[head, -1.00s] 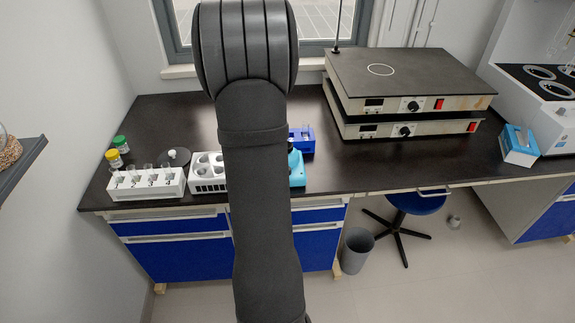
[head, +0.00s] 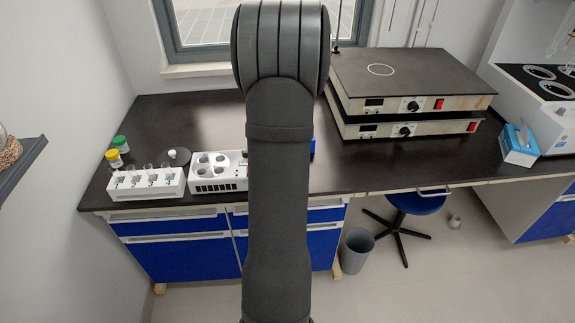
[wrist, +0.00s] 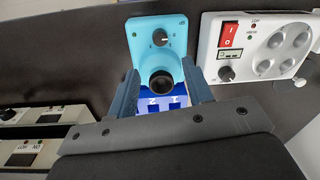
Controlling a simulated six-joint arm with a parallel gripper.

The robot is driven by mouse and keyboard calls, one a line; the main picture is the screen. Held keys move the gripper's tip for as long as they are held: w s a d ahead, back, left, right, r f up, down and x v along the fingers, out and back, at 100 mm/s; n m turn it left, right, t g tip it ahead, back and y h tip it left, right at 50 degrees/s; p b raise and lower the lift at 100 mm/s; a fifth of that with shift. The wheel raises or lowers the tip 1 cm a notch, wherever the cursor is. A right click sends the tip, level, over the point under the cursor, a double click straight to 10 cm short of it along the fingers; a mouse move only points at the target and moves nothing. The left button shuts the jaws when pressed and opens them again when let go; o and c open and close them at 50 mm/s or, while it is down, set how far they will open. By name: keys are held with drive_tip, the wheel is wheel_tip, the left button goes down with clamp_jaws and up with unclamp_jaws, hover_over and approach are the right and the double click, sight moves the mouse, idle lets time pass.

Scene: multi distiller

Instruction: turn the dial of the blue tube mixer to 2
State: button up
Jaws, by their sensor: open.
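The light-blue tube mixer (wrist: 146,27) is in the upper middle of the wrist view. Its small dark dial (wrist: 160,38) has a pale pointer mark, but the setting cannot be read. A round black cup (wrist: 162,83) sits on the mixer, below the dial in the picture. In the head view my arm hides the mixer. My gripper (wrist: 160,68) is open, with its fingers apart on either side of the cup in the picture. Nothing is held between them, and the dial lies beyond the fingertips.
A white device with round wells (head: 217,172) stands left of my arm; it also shows in the wrist view (wrist: 258,48). A white tube rack (head: 146,184) is farther left. Stacked hot plates (head: 405,80) stand to the right. A blue rack (wrist: 165,102) lies behind the mixer.

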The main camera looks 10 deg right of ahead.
drive_tip(key=f, duration=1)
drive_tip(key=shift+a+f, duration=0.15)
drive_tip(key=shift+a, duration=0.1)
drive_tip(key=c, duration=1)
